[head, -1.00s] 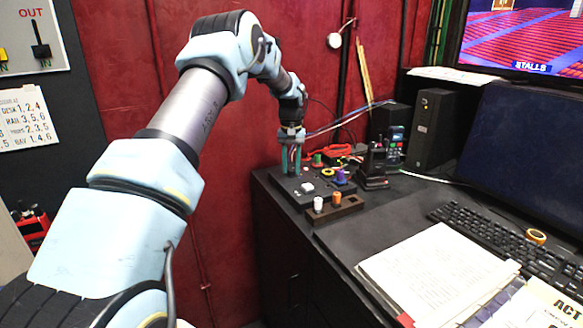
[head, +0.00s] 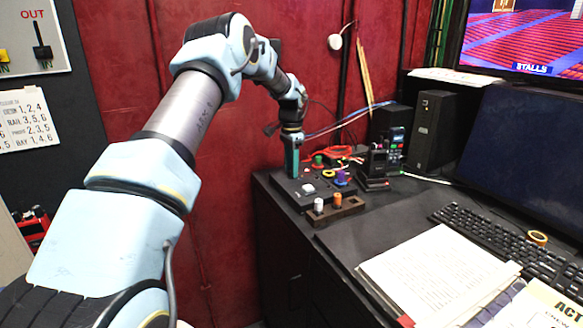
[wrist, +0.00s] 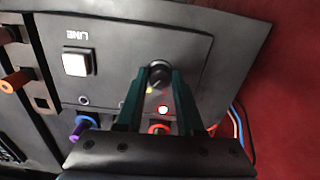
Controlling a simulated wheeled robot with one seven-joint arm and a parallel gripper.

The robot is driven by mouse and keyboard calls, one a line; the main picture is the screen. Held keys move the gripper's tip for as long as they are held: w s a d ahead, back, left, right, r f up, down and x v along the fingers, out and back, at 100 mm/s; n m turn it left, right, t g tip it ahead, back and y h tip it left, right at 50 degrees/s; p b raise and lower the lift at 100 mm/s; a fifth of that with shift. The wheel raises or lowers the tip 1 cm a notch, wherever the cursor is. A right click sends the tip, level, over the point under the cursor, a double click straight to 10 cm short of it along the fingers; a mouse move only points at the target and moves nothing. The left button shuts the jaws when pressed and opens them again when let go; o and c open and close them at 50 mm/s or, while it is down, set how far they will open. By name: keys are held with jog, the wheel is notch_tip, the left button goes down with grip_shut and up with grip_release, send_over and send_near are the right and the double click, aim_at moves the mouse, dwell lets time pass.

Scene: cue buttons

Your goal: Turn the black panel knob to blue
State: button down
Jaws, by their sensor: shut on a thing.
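The black knob (wrist: 158,71) stands on the dark panel (wrist: 205,50) in the wrist view, between the tips of my green fingers. My gripper (wrist: 160,80) is shut on it. A yellow mark (wrist: 150,90) and a lit red lamp (wrist: 163,110) show beside the knob. No blue mark is visible by the knob, and I cannot read where it points. In the head view my gripper (head: 292,170) reaches down onto the far left of the panel (head: 294,193), its fingers nearly in line. The knob is hidden there.
A white square button (wrist: 78,63) marked LINE and a purple plug (wrist: 82,125) sit near the knob. A wooden block (head: 350,208) with white and orange pegs stands in front of the panel. A radio (head: 378,160) stands right of it. Papers (head: 435,270) lie nearer.

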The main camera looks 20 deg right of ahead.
jog(key=m, duration=0.4)
jog(key=shift+w+m, duration=0.1)
jog(key=shift+m, duration=0.3)
dwell(0.4)
jog(key=c, duration=0.5)
grip_release()
jog(key=shift+c, duration=0.2)
notch_tip(320, 180, up, 11)
jog(key=b, duration=0.2)
jog(key=shift+a, duration=0.1)
